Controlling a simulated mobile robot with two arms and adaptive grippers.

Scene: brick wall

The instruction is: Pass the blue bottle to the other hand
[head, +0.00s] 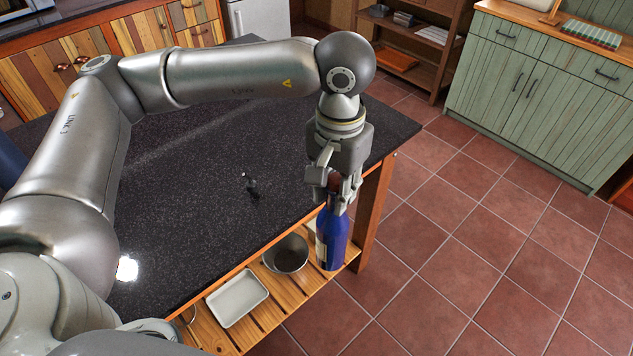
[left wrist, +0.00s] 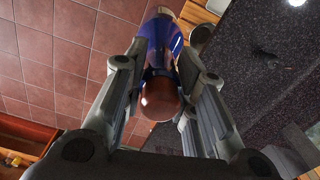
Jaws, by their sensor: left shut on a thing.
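The blue bottle (head: 331,240) hangs nearly upright from my left gripper (head: 334,190), just past the front right edge of the dark table. My left gripper is shut on the bottle's reddish-brown neck and top. In the left wrist view the bottle (left wrist: 160,45) points away from the camera, with its brown top (left wrist: 160,98) between the two fingers (left wrist: 160,105). A pale label shows on the bottle's left side in the head view. My right gripper is not in either view.
The dark speckled tabletop (head: 200,200) is mostly clear, with a small dark object (head: 250,186) on it. A slatted shelf below holds a white tray (head: 237,298) and a metal pot (head: 287,254). Open tiled floor (head: 480,260) lies to the right, before green cabinets (head: 545,85).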

